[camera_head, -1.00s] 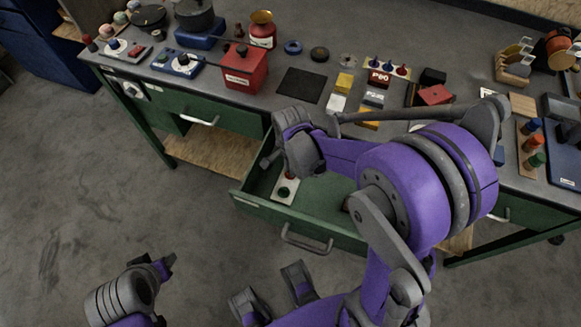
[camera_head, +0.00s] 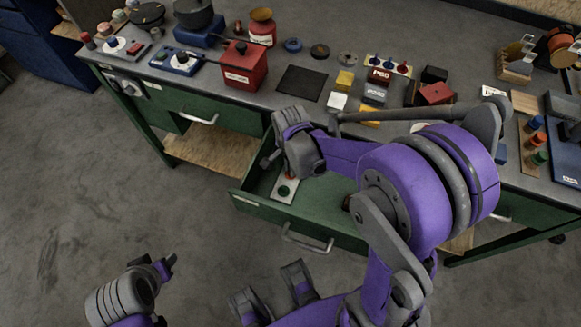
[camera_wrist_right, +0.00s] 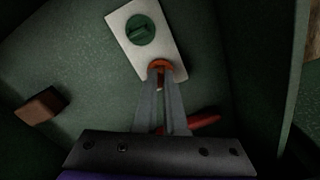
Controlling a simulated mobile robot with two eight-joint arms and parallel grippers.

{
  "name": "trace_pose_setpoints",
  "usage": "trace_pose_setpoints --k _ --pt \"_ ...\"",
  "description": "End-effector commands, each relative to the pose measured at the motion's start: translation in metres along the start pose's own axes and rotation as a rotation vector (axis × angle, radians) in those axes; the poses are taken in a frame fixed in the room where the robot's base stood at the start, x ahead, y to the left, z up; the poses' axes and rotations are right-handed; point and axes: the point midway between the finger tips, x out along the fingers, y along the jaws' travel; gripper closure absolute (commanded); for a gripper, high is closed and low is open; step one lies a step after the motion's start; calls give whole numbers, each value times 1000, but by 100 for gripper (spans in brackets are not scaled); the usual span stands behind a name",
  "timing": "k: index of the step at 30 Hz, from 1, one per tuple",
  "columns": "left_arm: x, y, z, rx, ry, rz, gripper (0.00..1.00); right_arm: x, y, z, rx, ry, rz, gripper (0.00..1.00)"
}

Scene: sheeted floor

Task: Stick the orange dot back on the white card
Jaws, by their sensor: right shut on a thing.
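The white card (camera_wrist_right: 172,40) lies in the open drawer; a green round piece with a raised grip (camera_wrist_right: 140,30) is on it. The orange dot (camera_wrist_right: 159,66) is at the tips of my right gripper (camera_wrist_right: 160,76), which is shut on it. In the right wrist view the dot overlaps the card's near end; I cannot tell whether it touches the card.
A brown block (camera_wrist_right: 40,105) and a red object (camera_wrist_right: 205,122) lie in the drawer. The grey bench top holds many items, including a red box (camera_head: 245,68) and a black mat (camera_head: 301,83).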

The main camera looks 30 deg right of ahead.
Motion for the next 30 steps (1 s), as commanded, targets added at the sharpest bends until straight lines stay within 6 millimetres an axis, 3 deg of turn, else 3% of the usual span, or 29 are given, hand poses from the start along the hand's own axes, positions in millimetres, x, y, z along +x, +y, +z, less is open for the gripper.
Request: trace_pose_setpoints --k 23,24,29,30 --pt "6 0 4 0 -2 0 50 8 0 0 0 0 0 100" --pt "6 0 4 0 -2 0 50 8 0 0 0 0 0 87" --pt "6 0 4 0 -2 0 50 8 0 0 0 0 0 58" --pt "6 0 4 0 -2 0 50 8 0 0 0 0 0 57"
